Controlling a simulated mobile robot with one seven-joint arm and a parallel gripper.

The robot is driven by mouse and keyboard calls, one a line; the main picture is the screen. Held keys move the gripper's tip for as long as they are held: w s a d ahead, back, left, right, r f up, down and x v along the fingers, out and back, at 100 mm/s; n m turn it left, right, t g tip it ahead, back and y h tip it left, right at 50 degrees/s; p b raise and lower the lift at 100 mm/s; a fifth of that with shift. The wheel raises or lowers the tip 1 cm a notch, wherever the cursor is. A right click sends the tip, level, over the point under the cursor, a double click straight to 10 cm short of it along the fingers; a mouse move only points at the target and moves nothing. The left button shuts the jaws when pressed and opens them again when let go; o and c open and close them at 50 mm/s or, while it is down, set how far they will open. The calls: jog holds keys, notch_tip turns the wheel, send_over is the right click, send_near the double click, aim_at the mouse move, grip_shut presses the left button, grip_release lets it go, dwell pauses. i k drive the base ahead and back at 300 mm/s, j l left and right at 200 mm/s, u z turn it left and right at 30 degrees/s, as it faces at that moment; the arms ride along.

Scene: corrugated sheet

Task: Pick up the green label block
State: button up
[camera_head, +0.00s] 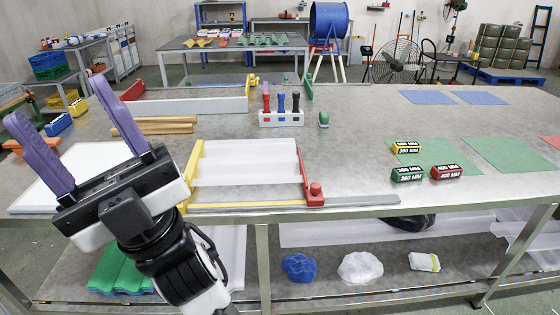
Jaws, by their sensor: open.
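The green label block (408,174) lies on the right part of the grey table, at the front edge of a green mat. White lettering shows on its dark green faces. A red label block (446,172) is just right of it, and a yellow label block (406,147) is behind it. My gripper (78,108) is at the far left, raised in front of the table, with its two purple fingers spread apart and nothing between them. It is far from the green block.
A yellow-and-red frame (313,192) with a translucent sheet stands on the table between my gripper and the blocks. Behind it is a white holder (281,118) with several handled tools. Green mats (513,154) lie at right. The table's middle right is clear.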

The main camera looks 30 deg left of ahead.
aim_at(414, 173)
jog(key=i+j, duration=0.1)
jog(key=i, duration=0.5)
jog(key=i+j+z, duration=0.1)
jog(key=i, duration=0.5)
jog(key=i+j, duration=0.2)
jog(key=i, duration=0.35)
jog(key=l+z, duration=0.05)
